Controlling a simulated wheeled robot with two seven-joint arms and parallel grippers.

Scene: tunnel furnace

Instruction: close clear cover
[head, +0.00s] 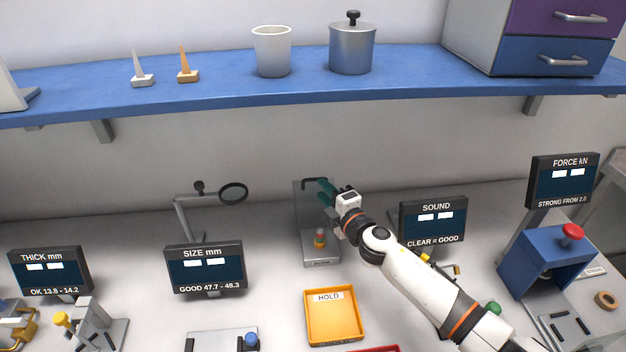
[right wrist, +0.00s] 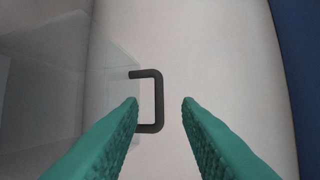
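The clear cover (head: 303,215) is a see-through panel standing upright at a small grey station in the middle of the bench. Its dark handle (head: 309,181) shows at the top. In the right wrist view the handle (right wrist: 159,98) is a dark bracket on the faint clear panel (right wrist: 112,90). My right gripper (head: 322,187) reaches the handle from the right. Its green fingers are open, and in the right wrist view (right wrist: 160,100) the handle appears between the fingertips, nearer the left one. I cannot tell whether they touch. My left gripper is not in view.
A small red and yellow part (head: 320,238) sits on the station's base (head: 321,260). A magnifier (head: 233,193) stands to the left, the SOUND display (head: 433,226) to the right. An orange HOLD tray (head: 333,333) lies in front. A blue shelf (head: 220,93) runs above.

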